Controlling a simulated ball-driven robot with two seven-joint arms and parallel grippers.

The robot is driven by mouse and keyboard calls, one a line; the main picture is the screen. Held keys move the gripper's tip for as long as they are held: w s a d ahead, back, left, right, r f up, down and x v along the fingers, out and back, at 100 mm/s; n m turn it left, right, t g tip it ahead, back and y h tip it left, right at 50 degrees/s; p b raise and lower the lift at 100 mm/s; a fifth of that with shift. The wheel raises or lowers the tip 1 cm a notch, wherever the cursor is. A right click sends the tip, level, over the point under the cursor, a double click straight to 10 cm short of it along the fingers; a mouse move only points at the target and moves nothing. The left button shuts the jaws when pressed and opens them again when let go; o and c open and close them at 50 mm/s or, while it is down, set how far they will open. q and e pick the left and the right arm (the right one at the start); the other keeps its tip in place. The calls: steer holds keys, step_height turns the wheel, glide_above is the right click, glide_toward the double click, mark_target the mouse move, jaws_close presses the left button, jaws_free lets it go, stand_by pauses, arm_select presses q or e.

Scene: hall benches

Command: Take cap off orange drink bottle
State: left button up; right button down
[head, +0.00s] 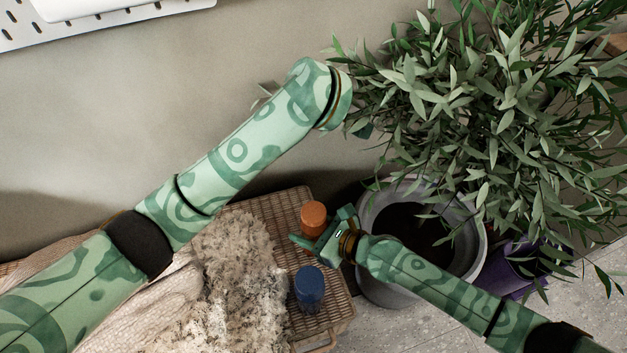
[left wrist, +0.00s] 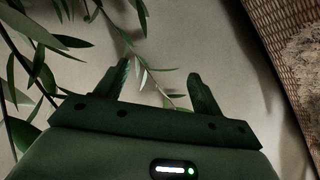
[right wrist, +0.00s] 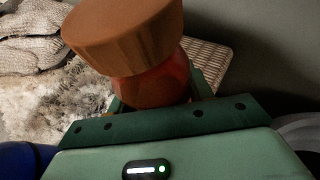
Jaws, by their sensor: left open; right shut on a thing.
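The orange drink bottle (head: 313,215) stands on the woven bench at its right part, with its orange cap (right wrist: 125,35) on top in the right wrist view. My right gripper (head: 308,243) is shut on the bottle below the cap; the bottle's red-orange body (right wrist: 152,84) shows between the fingers. The bottle's lower part is hidden. My left gripper (left wrist: 160,85) is open and empty in the left wrist view, with leaf sprigs by its fingers. In the head view its fingers are hidden at the plant's left edge, well away from the bottle.
A blue-capped bottle (head: 309,285) stands on the woven bench (head: 285,215) near my right gripper. A shaggy throw (head: 240,270) covers the bench's left part. A leafy plant in a grey pot (head: 380,285) crowds the right side.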

arm_select(q)
steer(key=s+f+g, duration=0.4)
steer(key=s+g, duration=0.1)
steer(key=s, duration=0.2)
steer(key=g, duration=0.4)
glide_above(313, 211)
step_height(313, 211, down, 2)
steer(key=shift+f+m, duration=0.1)
steer(key=shift+m, duration=0.3)
step_height(313, 211, down, 8)
steer(key=shift+r, duration=0.1)
steer(key=c, duration=1.1)
